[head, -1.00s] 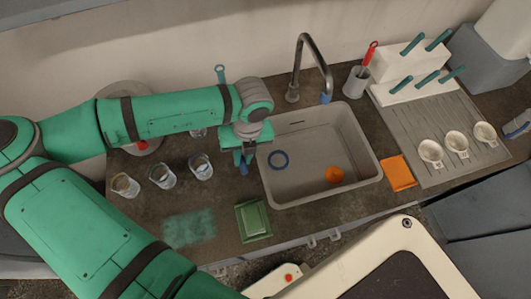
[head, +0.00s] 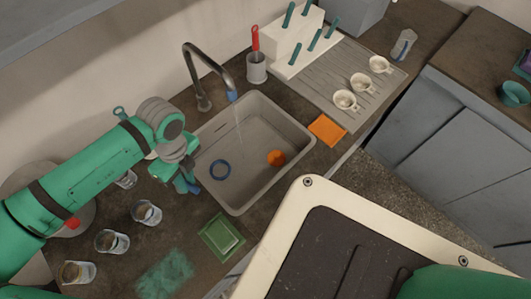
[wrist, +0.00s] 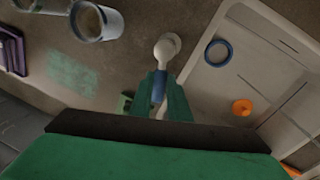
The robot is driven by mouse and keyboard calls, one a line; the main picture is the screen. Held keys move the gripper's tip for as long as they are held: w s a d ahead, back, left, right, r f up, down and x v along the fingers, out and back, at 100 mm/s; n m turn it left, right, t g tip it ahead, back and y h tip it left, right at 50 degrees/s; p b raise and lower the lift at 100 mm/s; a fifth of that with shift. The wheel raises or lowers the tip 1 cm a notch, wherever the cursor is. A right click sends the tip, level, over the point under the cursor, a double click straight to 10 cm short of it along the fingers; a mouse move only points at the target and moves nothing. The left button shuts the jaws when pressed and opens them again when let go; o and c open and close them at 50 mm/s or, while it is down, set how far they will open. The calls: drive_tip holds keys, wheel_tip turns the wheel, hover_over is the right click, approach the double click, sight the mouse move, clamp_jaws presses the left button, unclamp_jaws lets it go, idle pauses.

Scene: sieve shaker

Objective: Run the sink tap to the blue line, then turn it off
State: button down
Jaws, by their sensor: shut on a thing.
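The curved grey tap (head: 207,70) stands behind the sink (head: 300,152), its blue-tipped spout over the basin. A faint thin stream seems to fall from the spout. My gripper (head: 186,180) is at the sink's left edge. In the wrist view my gripper (wrist: 160,98) is shut on the blue grip of a pale, round-based lever (wrist: 164,52) on the counter beside the sink. A blue ring (head: 211,170) lies in the basin; I cannot tell whether it is the blue line. No water level is clear.
An orange object (head: 276,157) lies in the basin. Several glasses (head: 112,242) stand left of my gripper. A green dish (head: 222,236) lies in front, and an orange cloth (head: 327,130) lies at the right. White cups (head: 362,83) sit on the drainboard (head: 335,70).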

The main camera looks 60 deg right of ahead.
drive_tip(key=shift+w+d+r+n+g+h, duration=0.2)
drive_tip(key=shift+w+d+n, duration=0.4)
drive_tip(key=shift+n, duration=1.5)
drive_tip(key=shift+w+d+f+n+g+h, duration=0.15)
drive_tip(key=shift+w+d+n+g, duration=0.35)
drive_tip(key=shift+n, duration=1.6)
drive_tip(key=shift+w+d+r+n+g+h, duration=0.15)
drive_tip(key=shift+w+d+n, duration=0.45)
drive_tip(key=shift+n, duration=1.5)
drive_tip(key=shift+s+d+f, duration=0.15)
drive_tip(key=shift+s+d, duration=0.05)
drive_tip(key=shift+s, duration=0.05)
idle(1.4)
